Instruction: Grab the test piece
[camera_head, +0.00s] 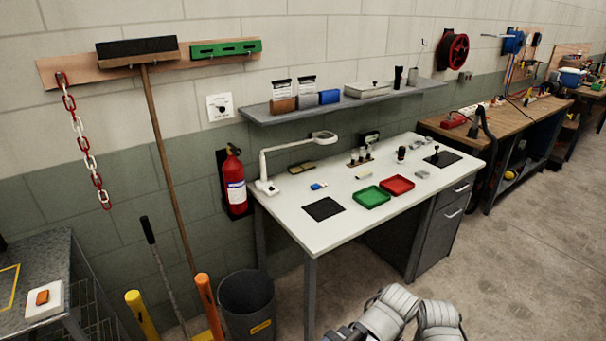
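I cannot tell for certain which item is the test piece. A small orange block (42,297) lies on a white pad (45,312) on the grey table at the far left. On the white workbench (290,220) lie a small blue and white item (318,186), a small pale block (362,175) and a small grey piece (422,174). A green tray (371,197) and a red tray (397,185) sit side by side there and look empty. White links of my own arm show at the bottom edge. Neither gripper is in view.
A dark bin (247,303), an orange post (208,305) and a yellow post (140,313) stand left of the workbench. A magnifier lamp (290,155) rises at its back left, under a wall shelf (345,100). Open concrete floor (520,265) lies to the right.

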